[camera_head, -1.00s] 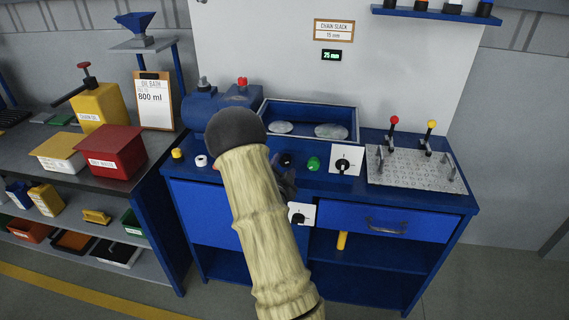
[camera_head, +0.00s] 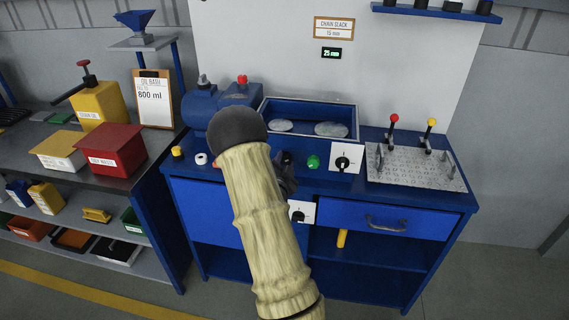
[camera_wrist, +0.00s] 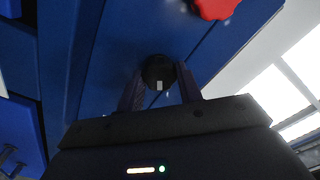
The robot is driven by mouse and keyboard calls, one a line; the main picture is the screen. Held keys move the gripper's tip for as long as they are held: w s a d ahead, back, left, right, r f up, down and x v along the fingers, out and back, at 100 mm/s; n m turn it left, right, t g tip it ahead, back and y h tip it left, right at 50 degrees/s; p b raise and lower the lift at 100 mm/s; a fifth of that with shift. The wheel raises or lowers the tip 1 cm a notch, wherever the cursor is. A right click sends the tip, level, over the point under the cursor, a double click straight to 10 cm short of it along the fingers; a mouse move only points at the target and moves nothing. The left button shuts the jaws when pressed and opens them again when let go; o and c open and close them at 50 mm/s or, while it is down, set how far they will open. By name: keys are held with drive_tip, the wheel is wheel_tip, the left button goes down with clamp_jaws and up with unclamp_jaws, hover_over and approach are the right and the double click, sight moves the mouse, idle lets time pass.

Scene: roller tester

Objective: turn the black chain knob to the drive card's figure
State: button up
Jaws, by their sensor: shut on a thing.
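The black chain knob (camera_wrist: 158,72), round with a pale mark on it, sits between the fingers of my gripper (camera_wrist: 160,92) in the wrist view. My gripper is shut on it. In the head view a dark knob (camera_head: 287,158) shows beside my forearm on the blue bench, and my gripper (camera_head: 284,180) is mostly hidden behind the arm. A wooden-framed card (camera_head: 334,28) on the back panel reads CHAIN SLACK 15 mm. The small green display (camera_head: 331,53) below it reads 25 mm.
A green knob (camera_head: 313,162) and a white plate with a black rotary switch (camera_head: 343,160) are to the right. A second switch plate (camera_head: 301,212) is on the bench front. A red knob (camera_wrist: 215,8) is near in the wrist view. Red and yellow levers (camera_head: 430,126) stand further right.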

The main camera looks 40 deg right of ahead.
drive_tip(key=shift+f+n, duration=0.1)
drive_tip(key=shift+n, duration=0.2)
drive_tip(key=shift+a+n+b, duration=0.1)
drive_tip(key=shift+n+b, duration=0.75)
drive_tip(key=shift+n, duration=0.05)
drive_tip(key=n+b, duration=0.1)
drive_tip(key=n, duration=0.2)
drive_tip(key=shift+n, duration=0.3)
drive_tip(key=n+b, duration=0.1)
drive_tip(key=n, duration=0.4)
drive_tip(key=shift+n, duration=0.4)
drive_tip(key=o, duration=1)
